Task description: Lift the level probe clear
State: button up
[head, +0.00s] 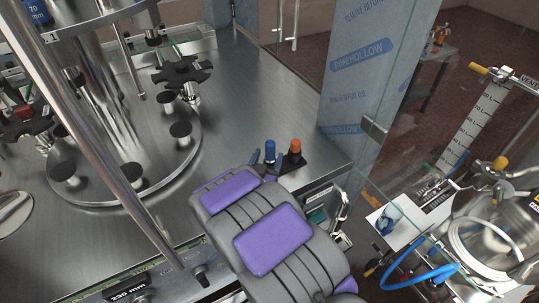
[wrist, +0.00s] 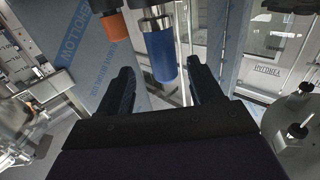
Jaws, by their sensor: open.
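A blue-capped cylinder (head: 270,150) and an orange-capped one (head: 295,147) stand side by side near the right corner of the steel table. Neither bears a readable label, so I cannot tell which is the level probe. My gripper (wrist: 160,72) is open. In the wrist view the blue cylinder (wrist: 160,52) hangs from the top, in line with the gap between my fingers, with a metal collar above it. The orange cap (wrist: 115,26) is outside the left finger. In the head view my arm covers most of the gripper, and contact with the blue cylinder cannot be told.
The steel table (head: 255,95) is bare behind the cylinders. A round platform (head: 135,180) with black knobs stands left, crossed by a steel post (head: 95,140). A film-wrapped column (head: 360,75) and glass panel stand right, with a lower trolley (head: 410,215) beyond.

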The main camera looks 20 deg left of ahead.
aim_at(272, 143)
jog(key=w, duration=0.4)
jog(key=w+a+b, duration=0.1)
jog(key=w, duration=0.1)
jog(key=shift+w, duration=0.4)
jog(key=shift+r, duration=0.1)
jog(key=c, duration=1.1)
jog(key=shift+r, duration=0.1)
jog(key=shift+c, duration=0.2)
notch_tip(272, 143, up, 10)
jog(key=p, duration=0.1)
jog(key=shift+p, duration=0.4)
